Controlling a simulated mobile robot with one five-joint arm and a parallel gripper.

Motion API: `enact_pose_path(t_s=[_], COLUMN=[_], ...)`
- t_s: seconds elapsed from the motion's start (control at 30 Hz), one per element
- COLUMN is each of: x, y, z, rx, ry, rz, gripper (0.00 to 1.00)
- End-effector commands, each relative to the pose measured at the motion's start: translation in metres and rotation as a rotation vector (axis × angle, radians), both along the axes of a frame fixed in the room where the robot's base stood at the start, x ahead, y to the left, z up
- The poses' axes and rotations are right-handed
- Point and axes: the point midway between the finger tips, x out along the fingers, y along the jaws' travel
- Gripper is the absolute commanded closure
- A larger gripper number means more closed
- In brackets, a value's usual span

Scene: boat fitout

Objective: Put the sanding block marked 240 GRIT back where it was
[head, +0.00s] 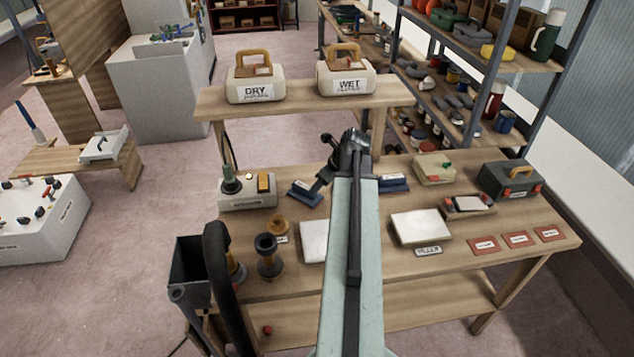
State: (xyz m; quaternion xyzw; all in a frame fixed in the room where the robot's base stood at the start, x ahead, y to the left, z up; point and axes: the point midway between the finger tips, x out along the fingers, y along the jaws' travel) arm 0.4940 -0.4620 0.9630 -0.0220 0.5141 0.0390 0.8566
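Two blue blocks with labels too small to read lie on the workbench (455,262): a left blue block (303,194) and a right blue block (394,184), partly hidden by my arm. I cannot tell which, if either, is the sanding block marked 240 GRIT. My gripper (320,184) points down and left from the end of my arm, at the right end of the left blue block. Whether it touches or grips that block, and whether its fingers are open, is too small to tell.
A raised shelf (290,104) behind carries containers marked DRY (256,80) and WET (346,75). White pads (421,227), red cards (518,239), a toolbox (509,181) and a switch box (247,192) occupy the bench. A black bin (190,275) stands at the left.

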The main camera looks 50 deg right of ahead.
Motion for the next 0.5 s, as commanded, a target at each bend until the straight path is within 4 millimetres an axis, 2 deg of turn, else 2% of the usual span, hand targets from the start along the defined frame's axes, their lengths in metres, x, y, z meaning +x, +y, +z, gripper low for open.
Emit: enact_pose_path(t_s=[0.03, 0.2, 0.3, 0.5], x=[-0.007, -0.025, -0.032, -0.034], y=[0.0, -0.002, -0.003, -0.004], z=[0.024, 0.056, 0.065, 0.063], rx=[0.0, 0.0, 0.0, 0.0], ry=[0.0, 0.0, 0.0, 0.0], rz=[-0.001, -0.001, -0.001, -0.001], gripper=[0.5, 0.5, 0.5, 0.5])
